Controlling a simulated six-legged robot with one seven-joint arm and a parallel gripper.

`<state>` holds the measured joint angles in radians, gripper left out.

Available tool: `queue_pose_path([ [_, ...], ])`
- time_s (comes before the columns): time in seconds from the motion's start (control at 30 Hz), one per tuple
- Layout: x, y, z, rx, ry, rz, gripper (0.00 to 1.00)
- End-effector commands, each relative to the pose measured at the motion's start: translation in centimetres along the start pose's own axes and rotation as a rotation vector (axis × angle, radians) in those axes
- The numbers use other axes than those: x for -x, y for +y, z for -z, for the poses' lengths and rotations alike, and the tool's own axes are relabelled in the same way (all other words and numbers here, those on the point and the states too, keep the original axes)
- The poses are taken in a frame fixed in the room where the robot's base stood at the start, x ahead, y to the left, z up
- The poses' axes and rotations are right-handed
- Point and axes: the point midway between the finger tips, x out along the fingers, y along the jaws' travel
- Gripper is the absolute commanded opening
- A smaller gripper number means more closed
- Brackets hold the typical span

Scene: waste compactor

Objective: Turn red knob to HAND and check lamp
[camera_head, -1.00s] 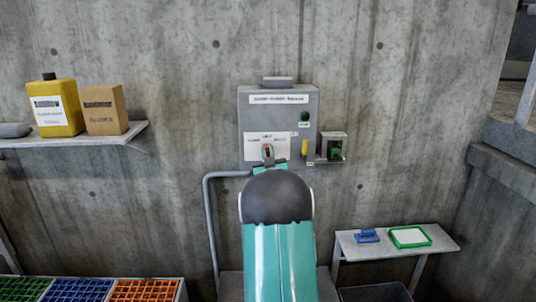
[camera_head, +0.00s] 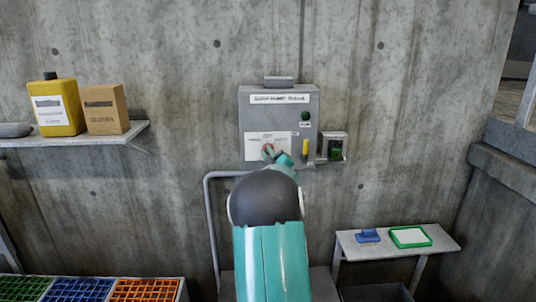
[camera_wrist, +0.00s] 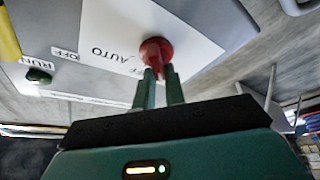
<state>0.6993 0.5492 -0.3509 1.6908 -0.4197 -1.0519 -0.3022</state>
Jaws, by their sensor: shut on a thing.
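The red knob (camera_head: 268,148) sits on a white label plate on the grey control box (camera_head: 250,108). The wrist view shows the red knob (camera_wrist: 157,50) close up, with "AUTO" and "OFF" printed beside it. My gripper (camera_wrist: 160,74) is shut on the knob. In the head view my gripper (camera_head: 272,153) is tilted and partly covers the knob and label, so its exact pointing is hard to read. The green lamp (camera_head: 306,116) is at the box's upper right and looks dark. It also shows in the wrist view (camera_wrist: 38,75) beside "RUN".
A yellow part (camera_head: 305,148) is on the box, right of the knob. A small box with a green button (camera_head: 336,153) is beside it. A shelf (camera_head: 140,130) holds a yellow jug and carton at left. A low bench (camera_head: 440,243) stands at right.

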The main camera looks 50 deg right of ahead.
Motion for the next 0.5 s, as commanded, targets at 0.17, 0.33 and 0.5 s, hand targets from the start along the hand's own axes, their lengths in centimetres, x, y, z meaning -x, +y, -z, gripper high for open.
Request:
queue_pose_path([
  [0.17,0.04,-0.01,-0.07,0.011,-0.002,0.005,0.0],
  [0.33,0.04,-0.01,-0.08,0.011,-0.002,0.005,0.0],
  [0.5,0.04,-0.02,-0.07,0.011,-0.002,0.005,0.27],
])
